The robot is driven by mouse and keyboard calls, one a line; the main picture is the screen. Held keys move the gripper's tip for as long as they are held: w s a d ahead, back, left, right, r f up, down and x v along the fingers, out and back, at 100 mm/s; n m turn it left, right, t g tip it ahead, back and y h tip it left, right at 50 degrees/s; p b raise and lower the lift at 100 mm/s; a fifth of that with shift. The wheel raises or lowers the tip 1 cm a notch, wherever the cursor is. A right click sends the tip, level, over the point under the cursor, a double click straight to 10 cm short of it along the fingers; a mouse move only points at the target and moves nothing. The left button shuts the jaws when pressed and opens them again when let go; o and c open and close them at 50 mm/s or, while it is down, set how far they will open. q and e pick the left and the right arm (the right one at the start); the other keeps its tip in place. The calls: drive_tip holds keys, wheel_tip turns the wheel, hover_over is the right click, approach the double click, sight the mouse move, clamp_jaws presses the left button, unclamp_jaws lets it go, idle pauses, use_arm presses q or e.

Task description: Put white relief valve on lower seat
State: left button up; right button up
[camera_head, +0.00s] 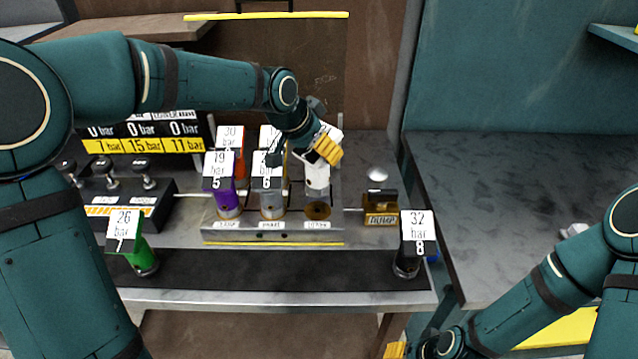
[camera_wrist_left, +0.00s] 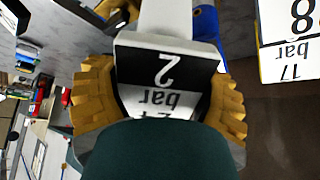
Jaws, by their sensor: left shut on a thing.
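My left gripper (camera_head: 327,150) is shut on the white relief valve (camera_head: 317,180), over the right end of the metal seat block (camera_head: 270,237). In the left wrist view, the yellow fingers (camera_wrist_left: 165,100) flank the valve's tag (camera_wrist_left: 165,68), which shows an upside-down 2, and its pale body (camera_wrist_left: 178,18). An empty round seat (camera_head: 317,210) lies in the front row, just below the valve in the picture. I cannot tell whether the valve touches the block. My right gripper (camera_head: 396,350) is only partly in view at the bottom edge.
A purple valve (camera_head: 228,202) and a grey valve (camera_head: 271,203) stand in the front row, with an orange valve (camera_head: 239,168) behind. A green valve (camera_head: 143,258) and a black valve (camera_head: 407,262) stand on the front strip. A brass-marked dump fitting (camera_head: 381,212) is at right.

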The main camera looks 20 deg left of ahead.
sight(318, 174)
use_arm(q)
drive_tip(key=shift+f+b, duration=0.6)
drive_tip(key=shift+f, duration=2.8)
drive_tip(key=shift+f, duration=0.2)
drive_tip(key=o, duration=1.2)
